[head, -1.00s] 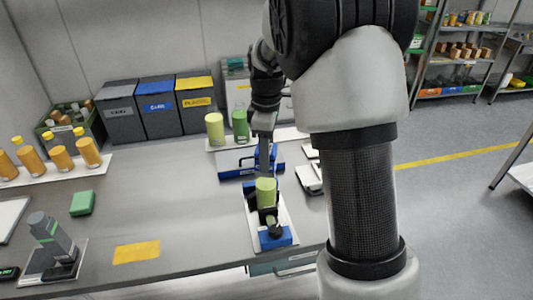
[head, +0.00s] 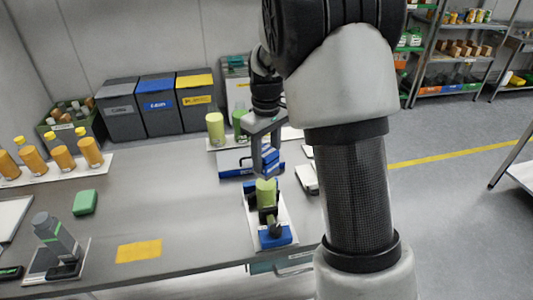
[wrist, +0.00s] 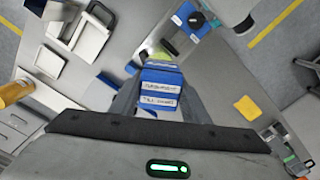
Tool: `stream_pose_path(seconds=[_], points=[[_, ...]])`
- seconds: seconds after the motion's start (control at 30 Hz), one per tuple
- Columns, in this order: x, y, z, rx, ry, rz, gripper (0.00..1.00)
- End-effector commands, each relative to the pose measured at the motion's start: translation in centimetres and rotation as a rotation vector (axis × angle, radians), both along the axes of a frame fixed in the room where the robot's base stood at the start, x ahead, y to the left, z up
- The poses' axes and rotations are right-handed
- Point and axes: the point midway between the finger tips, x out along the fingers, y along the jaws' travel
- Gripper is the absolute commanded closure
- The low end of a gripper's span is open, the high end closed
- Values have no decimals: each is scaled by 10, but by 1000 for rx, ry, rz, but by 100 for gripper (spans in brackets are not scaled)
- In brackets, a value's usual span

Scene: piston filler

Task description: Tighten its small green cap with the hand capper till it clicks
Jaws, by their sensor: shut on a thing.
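My gripper (head: 268,172) is above and just behind a light green bottle (head: 265,190). It is shut on a blue block with white labels (wrist: 160,85), which shows between the fingers in the wrist view; I cannot tell whether this is the hand capper. The bottle stands upright in a holder with a blue base (head: 275,237) and a black knob. A small green cap cannot be made out on it. A grey tool with a green ring (head: 54,236) leans in a stand at the left front; it may be the hand capper.
Two green containers, including a pale one (head: 215,127), stand at the back. A blue-and-white fixture (head: 235,165) lies behind the bottle. Orange bottles (head: 62,158), a green block (head: 85,203) and a yellow mat (head: 139,252) are at left. The table's middle is clear.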

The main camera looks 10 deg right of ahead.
Motion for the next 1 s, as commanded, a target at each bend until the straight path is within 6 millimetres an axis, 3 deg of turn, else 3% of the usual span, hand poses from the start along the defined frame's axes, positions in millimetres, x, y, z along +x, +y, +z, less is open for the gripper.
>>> stream_pose_path(seconds=[0.37, 0.8, 1.0], points=[[0, 0, 0, 0, -1, -52, 89], [0, 1, 2, 0, -1, -607, 89], [0, 1, 0, 0, -1, -693, 89]])
